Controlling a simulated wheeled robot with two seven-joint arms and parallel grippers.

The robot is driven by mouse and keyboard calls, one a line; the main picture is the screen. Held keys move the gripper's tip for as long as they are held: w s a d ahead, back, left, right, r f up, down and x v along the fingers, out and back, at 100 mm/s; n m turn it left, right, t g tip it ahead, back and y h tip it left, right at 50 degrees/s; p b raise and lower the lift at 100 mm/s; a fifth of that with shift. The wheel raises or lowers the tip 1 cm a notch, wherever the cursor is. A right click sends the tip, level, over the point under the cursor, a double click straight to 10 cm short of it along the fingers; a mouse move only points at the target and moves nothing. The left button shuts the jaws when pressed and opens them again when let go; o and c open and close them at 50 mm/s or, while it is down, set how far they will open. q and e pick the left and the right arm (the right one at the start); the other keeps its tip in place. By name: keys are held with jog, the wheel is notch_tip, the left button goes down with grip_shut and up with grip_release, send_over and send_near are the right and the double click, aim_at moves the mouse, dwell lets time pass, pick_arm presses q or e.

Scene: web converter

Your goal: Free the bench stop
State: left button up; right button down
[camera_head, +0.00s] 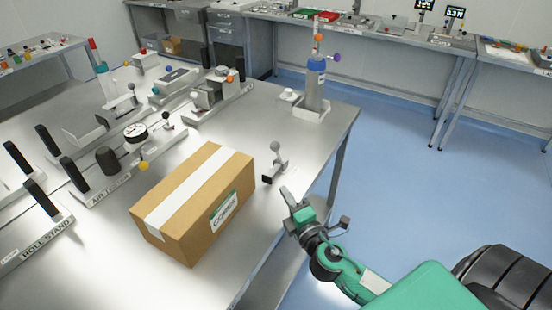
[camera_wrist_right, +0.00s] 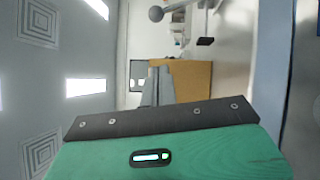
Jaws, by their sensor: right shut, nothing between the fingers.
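The bench stop appears to be the small metal fitting (camera_head: 275,166) near the table's right edge, to the right of the carton. It has a lever with a grey ball knob and a dark pad at its left foot. In the right wrist view the ball-ended lever (camera_wrist_right: 178,7) shows at the top. My left gripper is not in view.
A taped cardboard carton (camera_head: 200,200) sits left of the fitting and behind my fingers in the right wrist view (camera_wrist_right: 193,82). Machine modules (camera_head: 120,150) fill the left. Blue floor is clear right of the table.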

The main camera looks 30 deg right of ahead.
aim_at(277, 154)
jog(key=w+d+r+p, duration=0.1)
jog(key=w+p, duration=0.1)
jog(key=w, duration=0.4)
jog(key=w+d+p, duration=0.2)
jog(key=w, duration=0.4)
jog(key=shift+d+r+p, duration=0.25)
jog(key=shift+r+p, duration=0.05)
jog(key=shift+r, duration=0.1)
jog(key=shift+r, duration=0.1)
